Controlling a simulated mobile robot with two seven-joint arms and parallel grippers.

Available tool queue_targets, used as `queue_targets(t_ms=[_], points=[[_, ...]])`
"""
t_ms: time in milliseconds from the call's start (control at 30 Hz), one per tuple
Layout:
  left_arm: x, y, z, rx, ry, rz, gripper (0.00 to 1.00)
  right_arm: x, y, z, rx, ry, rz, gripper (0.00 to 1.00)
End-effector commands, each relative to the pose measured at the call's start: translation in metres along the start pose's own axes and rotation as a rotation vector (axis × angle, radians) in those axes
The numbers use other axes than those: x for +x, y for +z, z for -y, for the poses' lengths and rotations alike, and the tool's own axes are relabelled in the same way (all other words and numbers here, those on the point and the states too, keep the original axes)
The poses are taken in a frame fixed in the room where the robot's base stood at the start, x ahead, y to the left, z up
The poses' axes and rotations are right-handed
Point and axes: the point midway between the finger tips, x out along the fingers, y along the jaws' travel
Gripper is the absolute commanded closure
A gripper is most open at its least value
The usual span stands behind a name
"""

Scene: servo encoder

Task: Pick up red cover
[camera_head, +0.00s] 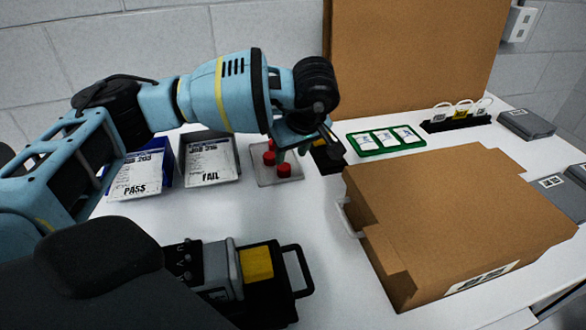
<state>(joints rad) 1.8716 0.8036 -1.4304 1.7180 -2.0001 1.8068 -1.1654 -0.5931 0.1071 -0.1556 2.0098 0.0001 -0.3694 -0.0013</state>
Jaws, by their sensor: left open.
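Several small red covers (284,170) stand on a clear, flat tray (264,178) on the white table, behind its middle. My left arm reaches in from the left, and its left gripper (303,148) hangs over the right edge of this tray, pointing down. The gripper is open, with no cover seen between its fingers. The covers are just left of and below the fingers; one is partly hidden by the gripper. I cannot tell whether a finger touches a cover. My right gripper is not in view.
A PASS bin (140,178) and a FAIL bin (208,165) stand left of the tray. A large cardboard box (450,205) fills the right. A green tray (387,140) lies behind it. A black device with a yellow block (257,263) is in front. White table is clear between.

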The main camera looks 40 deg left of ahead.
Motion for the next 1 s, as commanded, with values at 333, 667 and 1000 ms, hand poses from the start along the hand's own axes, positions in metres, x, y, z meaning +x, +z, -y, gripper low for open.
queue_targets(t_ms=[333, 667, 1000], points=[[0.025, -0.001, 0.000, 0.000, -0.001, 0.001, 0.58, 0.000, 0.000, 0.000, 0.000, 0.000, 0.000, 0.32], [0.059, -0.009, -0.003, -0.001, -0.004, 0.000, 0.58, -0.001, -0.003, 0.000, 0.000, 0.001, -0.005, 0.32], [0.076, -0.009, -0.003, 0.000, -0.001, -0.001, 0.58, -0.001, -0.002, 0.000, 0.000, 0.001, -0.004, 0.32]])
